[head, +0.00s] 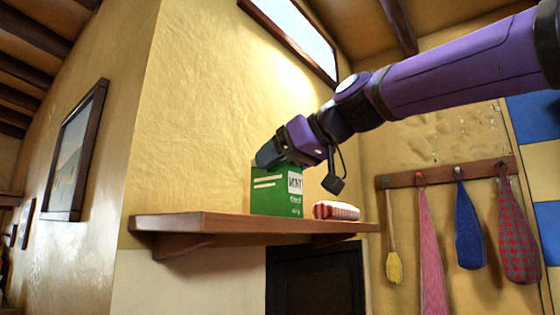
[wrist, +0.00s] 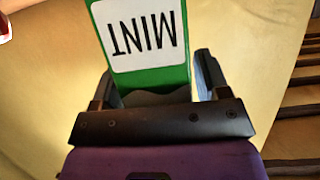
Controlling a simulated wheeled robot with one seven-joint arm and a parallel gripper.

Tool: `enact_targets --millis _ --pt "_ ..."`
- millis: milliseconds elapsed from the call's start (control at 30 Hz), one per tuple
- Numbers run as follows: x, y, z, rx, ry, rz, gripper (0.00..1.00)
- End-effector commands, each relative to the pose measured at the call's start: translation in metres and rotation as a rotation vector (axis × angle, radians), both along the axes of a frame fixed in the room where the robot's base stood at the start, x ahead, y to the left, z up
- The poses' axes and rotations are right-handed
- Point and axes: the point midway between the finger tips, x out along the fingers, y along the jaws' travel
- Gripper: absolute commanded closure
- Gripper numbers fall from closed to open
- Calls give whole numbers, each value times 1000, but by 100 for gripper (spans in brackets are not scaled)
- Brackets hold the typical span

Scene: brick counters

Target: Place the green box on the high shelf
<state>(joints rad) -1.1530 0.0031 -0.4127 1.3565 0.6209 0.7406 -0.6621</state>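The green box (head: 275,196) stands upright on the wooden high shelf (head: 230,222) in the head view, its base at the shelf's top surface. In the wrist view the box (wrist: 172,78), with a white label reading MINT, lies between the two fingers of my gripper (wrist: 155,85). In the head view my gripper (head: 275,156) is at the top of the box, reaching in from the upper right. The fingers stand on either side of the box. A firm grip or a small gap on each side cannot be made out.
A red and white packet (head: 336,210) lies on the shelf just right of the box. The shelf's left part is free. A peg rail (head: 445,173) with hanging cloths and a brush is on the right wall. A framed picture (head: 75,152) hangs on the left wall.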

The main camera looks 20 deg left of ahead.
Motion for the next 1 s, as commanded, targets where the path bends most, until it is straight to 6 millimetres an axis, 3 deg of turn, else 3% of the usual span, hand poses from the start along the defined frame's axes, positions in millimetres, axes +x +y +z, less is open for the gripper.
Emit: enact_targets --millis 367,1000 --pt "0 0 3 1 0 0 24" --pt "-37 -91 43 1 0 -1 24"
